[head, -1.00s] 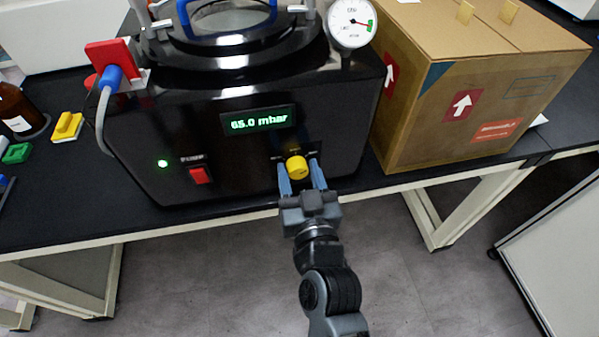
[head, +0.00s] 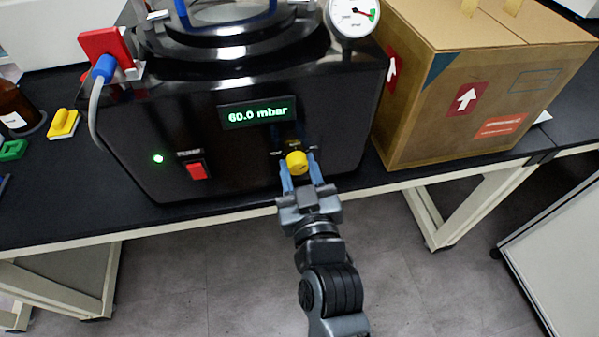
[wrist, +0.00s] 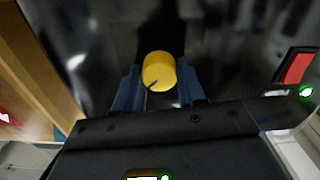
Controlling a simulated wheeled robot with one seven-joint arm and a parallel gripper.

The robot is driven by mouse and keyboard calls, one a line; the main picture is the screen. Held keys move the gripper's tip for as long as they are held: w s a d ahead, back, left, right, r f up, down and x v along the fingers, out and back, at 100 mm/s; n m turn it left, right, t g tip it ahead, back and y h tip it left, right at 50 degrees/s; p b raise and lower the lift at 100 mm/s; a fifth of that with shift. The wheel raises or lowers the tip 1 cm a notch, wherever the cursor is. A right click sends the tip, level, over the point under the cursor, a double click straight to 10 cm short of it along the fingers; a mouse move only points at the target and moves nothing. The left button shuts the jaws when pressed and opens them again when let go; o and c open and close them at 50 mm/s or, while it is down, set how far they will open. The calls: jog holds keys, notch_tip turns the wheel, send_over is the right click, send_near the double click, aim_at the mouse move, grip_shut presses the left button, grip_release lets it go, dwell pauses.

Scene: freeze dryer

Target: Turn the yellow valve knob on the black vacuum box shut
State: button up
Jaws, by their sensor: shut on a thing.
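The black vacuum box (head: 255,150) stands on the dark bench. Its display (head: 257,113) reads 60.0 mbar in green. The yellow valve knob (head: 297,163) is at the lower right of its front face; in the wrist view the knob (wrist: 159,71) has a dark pointer line toward its lower left. My gripper (head: 302,176) comes from below in the head view, with its blue fingers on either side of the knob, shut on it. In the wrist view the gripper (wrist: 160,88) also has a finger at each side of the knob.
A cardboard box (head: 460,100) stands close at the right of the vacuum box. A red pump switch (head: 197,170) and a lit green lamp (head: 158,158) are left of the knob. A round gauge (head: 352,14) is above. Floor in front is clear.

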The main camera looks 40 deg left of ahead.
jog(key=n+b, duration=0.4)
jog(key=b, duration=0.1)
jog(key=shift+f+n, duration=0.3)
jog(key=shift+f, duration=0.05)
jog(key=shift+r+n+b, duration=0.2)
jog(key=shift+n+b, duration=1.85)
jog(key=shift+n, duration=0.45)
jog(key=shift+s, duration=0.1)
jog(key=o, duration=1.1)
jog(key=shift+c, duration=0.2)
jog(key=v, duration=0.7)
jog(key=shift+s+d+b, duration=0.2)
jog(key=shift+s+b, duration=0.1)
jog(key=shift+b, duration=0.15)
